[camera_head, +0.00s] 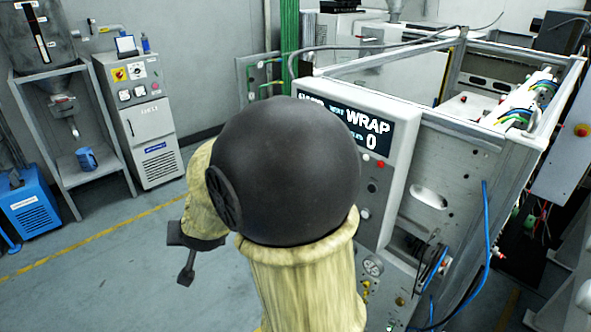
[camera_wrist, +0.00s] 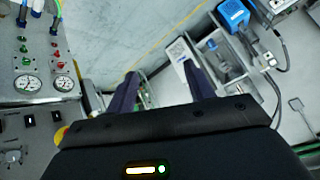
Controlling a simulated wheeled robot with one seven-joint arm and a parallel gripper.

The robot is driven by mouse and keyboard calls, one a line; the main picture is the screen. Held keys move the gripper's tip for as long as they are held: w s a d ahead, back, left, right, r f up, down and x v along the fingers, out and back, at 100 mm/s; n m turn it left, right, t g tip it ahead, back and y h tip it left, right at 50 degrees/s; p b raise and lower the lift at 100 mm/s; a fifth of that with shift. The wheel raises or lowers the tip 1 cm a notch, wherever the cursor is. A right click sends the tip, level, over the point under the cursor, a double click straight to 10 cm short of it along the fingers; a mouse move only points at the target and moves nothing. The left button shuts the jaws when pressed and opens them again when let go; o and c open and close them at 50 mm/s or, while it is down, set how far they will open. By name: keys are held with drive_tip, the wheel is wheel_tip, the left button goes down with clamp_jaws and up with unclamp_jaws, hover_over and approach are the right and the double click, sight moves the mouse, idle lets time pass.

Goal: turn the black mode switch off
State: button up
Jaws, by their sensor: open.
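The black mode switch cannot be picked out with certainty. In the wrist view a grey control panel (camera_wrist: 40,100) at the left edge carries small black switches (camera_wrist: 28,121) and a round knob (camera_wrist: 12,157) at the lower left. Their on or off positions are too small to read. My gripper (camera_wrist: 160,88) is open and empty, its two dark fingers apart and pointing away from the panel, over the floor. In the head view my gripper (camera_head: 186,266) hangs left of the machine cabinet, clear of it. My arm hides much of the cabinet's front.
The cabinet bears a display (camera_head: 370,132) reading "WRAP" and 0. Pressure gauges (camera_wrist: 27,85) sit above the black switches. A blue hose (camera_head: 486,230) hangs at the right. A white cabinet (camera_head: 140,120) and a hopper stand (camera_head: 85,170) stand at the back left. The floor between is clear.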

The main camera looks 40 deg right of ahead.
drive_tip(key=w+d+r+m+t+h+b, duration=0.45)
drive_tip(key=w+d+m+h, duration=0.35)
drive_tip(key=w+m, duration=0.2)
drive_tip(key=s+d+m+g+h+b, duration=0.5)
drive_tip(key=m+g+h, duration=0.4)
drive_tip(key=m+g, duration=0.3)
drive_tip(key=s+d+m, duration=0.1)
drive_tip(key=d+m, duration=0.1)
drive_tip(key=m, duration=0.1)
drive_tip(key=shift+s+d+r+h, duration=0.15)
drive_tip(key=shift+s+d+h, duration=0.15)
drive_tip(key=shift+s, duration=0.1)
drive_tip(key=d+p, duration=0.1)
drive_tip(key=d, duration=0.4)
drive_tip(key=w+d+p, duration=0.1)
drive_tip(key=d+p, duration=0.1)
drive_tip(key=d, duration=0.4)
drive_tip(key=d+p, duration=0.1)
drive_tip(key=d, duration=0.5)
drive_tip(key=shift+w+d, duration=0.2)
